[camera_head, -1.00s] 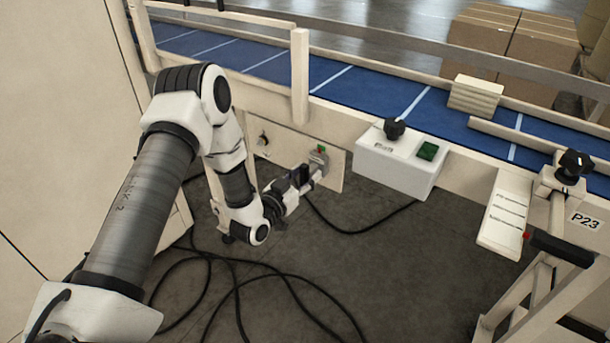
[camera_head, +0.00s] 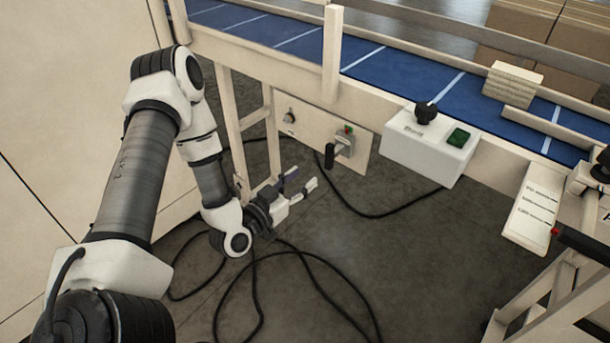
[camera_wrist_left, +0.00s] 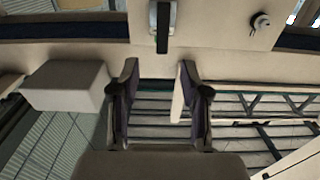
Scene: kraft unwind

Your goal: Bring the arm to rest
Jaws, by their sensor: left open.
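My left gripper (camera_head: 303,184) is open and empty in the head view. It hangs in the air below and to the left of a grey switch with a black handle (camera_head: 330,156) on the cream side panel (camera_head: 309,128). In the left wrist view its two fingers (camera_wrist_left: 156,88) stand apart with nothing between them. The switch's dark handle (camera_wrist_left: 162,28) shows beyond the fingers there, apart from them. My right gripper is in neither view.
A conveyor with a blue belt (camera_head: 372,67) runs across the back. A white control box (camera_head: 431,151) with a black knob and green button juts from its side. Black cables (camera_head: 318,283) lie on the floor. A pale cabinet wall (camera_head: 70,100) stands at the left.

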